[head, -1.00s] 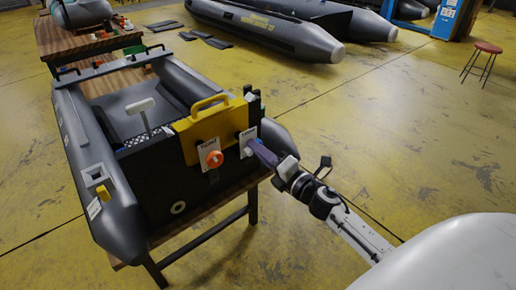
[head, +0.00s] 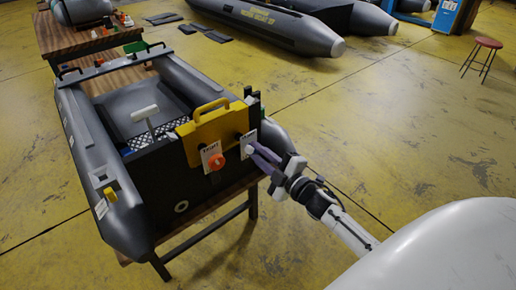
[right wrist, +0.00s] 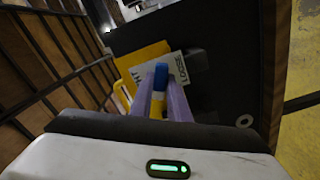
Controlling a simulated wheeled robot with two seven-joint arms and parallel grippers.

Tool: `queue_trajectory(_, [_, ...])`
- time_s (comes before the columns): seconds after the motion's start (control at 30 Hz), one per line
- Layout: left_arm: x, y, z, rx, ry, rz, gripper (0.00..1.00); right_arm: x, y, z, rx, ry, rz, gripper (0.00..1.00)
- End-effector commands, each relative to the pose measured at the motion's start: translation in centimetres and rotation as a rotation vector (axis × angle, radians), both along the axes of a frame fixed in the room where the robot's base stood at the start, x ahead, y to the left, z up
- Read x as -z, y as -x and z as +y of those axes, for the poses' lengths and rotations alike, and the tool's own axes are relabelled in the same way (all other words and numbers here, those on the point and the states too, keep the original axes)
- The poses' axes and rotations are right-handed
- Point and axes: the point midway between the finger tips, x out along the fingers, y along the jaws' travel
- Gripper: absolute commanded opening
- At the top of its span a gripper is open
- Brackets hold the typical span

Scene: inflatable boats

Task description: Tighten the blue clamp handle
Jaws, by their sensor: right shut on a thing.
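The blue clamp handle (right wrist: 161,76) shows in the right wrist view, between the two purple fingers of my right gripper (right wrist: 162,98), which is shut on it. A yellow part shows just below the blue, also between the fingers. In the head view my right gripper (head: 256,150) reaches the right side of the boat's black transom (head: 170,181), and its fingers hide the blue handle. A white card behind the handle reads "LOOSE" (right wrist: 179,67) in the right wrist view. My left gripper is not in view.
A yellow bracket (head: 209,132) with a grip on top sits over the transom, with an orange knob (head: 217,162) left of my fingers. The grey boat (head: 125,215) rests on a wooden table (head: 205,211). Open yellow floor lies right; a red stool (head: 488,43) stands far off.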

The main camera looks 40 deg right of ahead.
Motion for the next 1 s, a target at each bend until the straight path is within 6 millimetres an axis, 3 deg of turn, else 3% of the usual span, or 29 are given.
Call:
queue_trajectory(0.03, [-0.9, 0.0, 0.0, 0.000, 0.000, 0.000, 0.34, -0.4, 0.0, 0.0, 0.000, -0.071, 0.006, 0.00])
queue_trajectory(0.23, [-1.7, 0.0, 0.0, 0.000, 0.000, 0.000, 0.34, -0.2, 0.0, 0.1, -0.001, -0.279, 0.022, 0.00])
queue_trajectory(0.63, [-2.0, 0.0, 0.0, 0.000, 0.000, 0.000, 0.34, -0.2, 0.0, 0.1, -0.001, -0.341, 0.027, 0.00])
queue_trajectory(0.87, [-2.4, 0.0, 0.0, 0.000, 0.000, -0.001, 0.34, 0.0, 0.0, 0.1, -0.003, -0.785, 0.062, 0.00])
queue_trajectory(1.0, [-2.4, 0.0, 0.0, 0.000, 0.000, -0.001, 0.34, 0.0, 0.0, 0.1, -0.002, -0.800, 0.062, 0.00])
